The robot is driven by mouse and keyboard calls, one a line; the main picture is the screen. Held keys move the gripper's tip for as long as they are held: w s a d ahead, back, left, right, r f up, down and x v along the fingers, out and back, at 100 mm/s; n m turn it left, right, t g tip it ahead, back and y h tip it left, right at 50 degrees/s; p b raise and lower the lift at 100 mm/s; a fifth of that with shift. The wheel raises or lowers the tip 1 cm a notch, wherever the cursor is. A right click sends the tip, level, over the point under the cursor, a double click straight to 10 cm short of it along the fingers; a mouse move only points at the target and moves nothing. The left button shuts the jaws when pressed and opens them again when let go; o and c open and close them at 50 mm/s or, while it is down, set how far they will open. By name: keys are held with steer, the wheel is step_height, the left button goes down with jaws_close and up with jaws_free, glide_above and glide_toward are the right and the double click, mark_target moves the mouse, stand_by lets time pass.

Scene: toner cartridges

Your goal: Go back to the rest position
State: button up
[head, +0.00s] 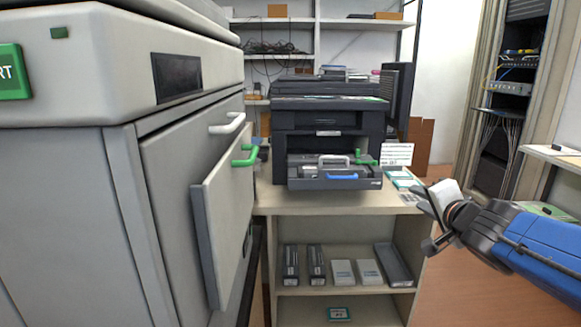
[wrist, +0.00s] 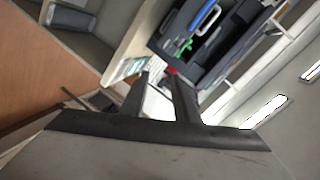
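My gripper (head: 428,200) is at the right of the head view, at the end of my blue arm, in the air in front of the table's right side. In the wrist view its two dark fingers (wrist: 163,82) stand apart with a gap between them. It looks open. A pale patch shows between the fingers; I cannot tell what it is. The black printer (head: 320,115) stands on the table. A dark unit with a grey handle and a blue handle (head: 342,177) sits at its open front. It also shows in the wrist view (wrist: 205,17). Green levers (head: 364,157) are beside it.
A large grey machine (head: 70,190) fills the left, its door panel (head: 225,215) swung open. Toner boxes and cartridges (head: 343,272) stand on the shelf below the tabletop (head: 320,202). Small packs (head: 402,180) lie right of the printer. A cable rack (head: 510,90) stands at right.

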steer(key=s+d+f+n+g+h, duration=0.3)
steer(key=s+d+f+n+g, duration=0.15)
steer(key=s+f, duration=0.5)
steer(key=s+a+f+n+g+y, duration=0.1)
steer(key=s+a+f+n+g, duration=0.1)
steer(key=s, duration=0.5)
steer(key=s+a+f+n+g+y, duration=0.2)
steer(key=s+a+f+n+g, duration=0.1)
steer(key=s+a+f+n, duration=0.2)
steer(key=shift+s+f+n+g, duration=0.3)
steer(key=shift+s+n, duration=0.25)
steer(key=shift+s, duration=0.35)
